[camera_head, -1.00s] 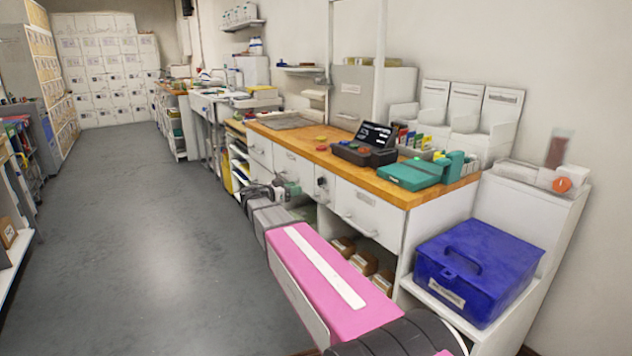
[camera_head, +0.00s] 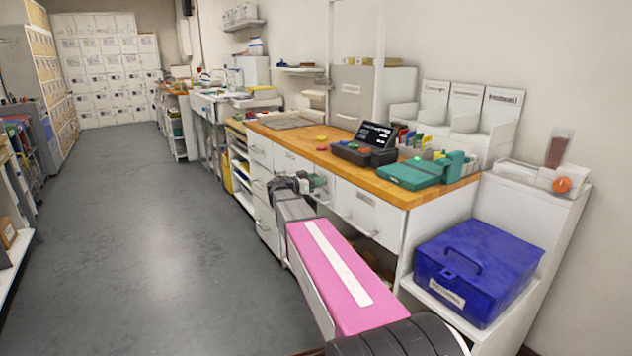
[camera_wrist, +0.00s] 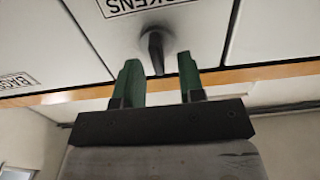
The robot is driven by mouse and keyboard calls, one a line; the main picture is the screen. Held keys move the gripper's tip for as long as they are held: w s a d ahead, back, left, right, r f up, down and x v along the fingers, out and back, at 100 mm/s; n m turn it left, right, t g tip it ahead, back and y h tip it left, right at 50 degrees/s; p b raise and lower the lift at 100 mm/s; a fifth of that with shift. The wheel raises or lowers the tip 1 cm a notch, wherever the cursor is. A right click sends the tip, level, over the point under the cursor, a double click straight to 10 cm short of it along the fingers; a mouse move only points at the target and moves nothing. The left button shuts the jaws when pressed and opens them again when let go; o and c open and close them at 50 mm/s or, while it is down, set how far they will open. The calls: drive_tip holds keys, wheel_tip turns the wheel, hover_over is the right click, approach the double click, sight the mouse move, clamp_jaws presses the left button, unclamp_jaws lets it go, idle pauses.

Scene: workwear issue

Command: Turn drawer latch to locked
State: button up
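The fingers are apart, with a visible gap on each side of the lever, so the gripper is open. In the head view my gripper (camera_head: 318,182) is at the front of the workbench and hides the latch. The drawer (camera_head: 368,211) to its right is closed.
The wooden bench top (camera_head: 285,142) lies just above the gripper. It carries a black terminal (camera_head: 366,150) and a teal device (camera_head: 415,173). A blue box (camera_head: 478,272) stands on a low shelf at right. The floor at left is clear.

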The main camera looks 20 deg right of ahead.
clamp_jaws()
drive_tip(key=shift+n, duration=0.3)
drive_tip(key=n, duration=0.3)
drive_tip(key=shift+w+n, duration=0.25)
drive_tip(key=shift+n, duration=0.15)
drive_tip(key=n, duration=0.4)
drive_tip(key=shift+w+a+f, duration=0.1)
drive_tip(key=shift+w+f, duration=0.1)
drive_tip(key=n, duration=0.5)
drive_tip(key=shift+w+f, duration=0.15)
drive_tip(key=shift+f, duration=0.05)
drive_tip(key=shift+f+n, duration=0.15)
drive_tip(key=shift+n, duration=0.95)
drive_tip(key=shift+f+n, duration=0.1)
drive_tip(key=shift+n, duration=1)
